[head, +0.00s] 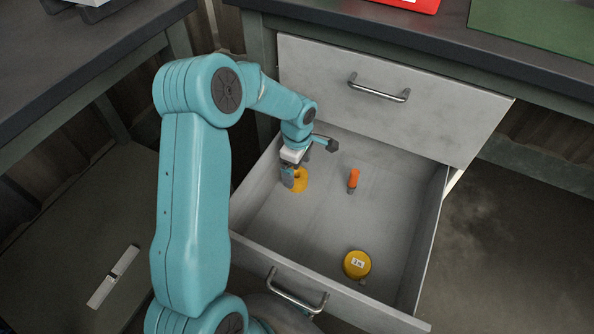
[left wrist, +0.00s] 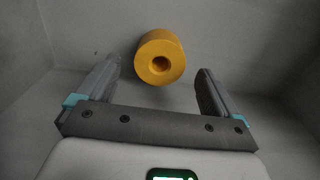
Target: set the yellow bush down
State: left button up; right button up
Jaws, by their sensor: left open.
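The yellow bush (head: 300,180) is a short ring with a hole, resting in the open drawer near its back left corner. It also shows in the left wrist view (left wrist: 160,58), in front of and between the spread fingers, with a gap on each side. My left gripper (head: 289,180) is open and reaches down into the drawer beside the bush, partly covering it in the head view. Both fingers show in the left wrist view (left wrist: 158,85) and hold nothing. My right gripper is in neither view.
The open drawer (head: 395,312) also holds an orange-handled tool (head: 353,179) and a yellow tape measure (head: 357,264). A closed drawer front (head: 420,125) stands above its back. The middle of the drawer floor is clear. A white object (head: 113,277) lies at the lower left.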

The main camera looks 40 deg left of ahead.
pick_arm(q)
notch_tip(320, 180, up, 8)
jog(key=p, duration=0.2)
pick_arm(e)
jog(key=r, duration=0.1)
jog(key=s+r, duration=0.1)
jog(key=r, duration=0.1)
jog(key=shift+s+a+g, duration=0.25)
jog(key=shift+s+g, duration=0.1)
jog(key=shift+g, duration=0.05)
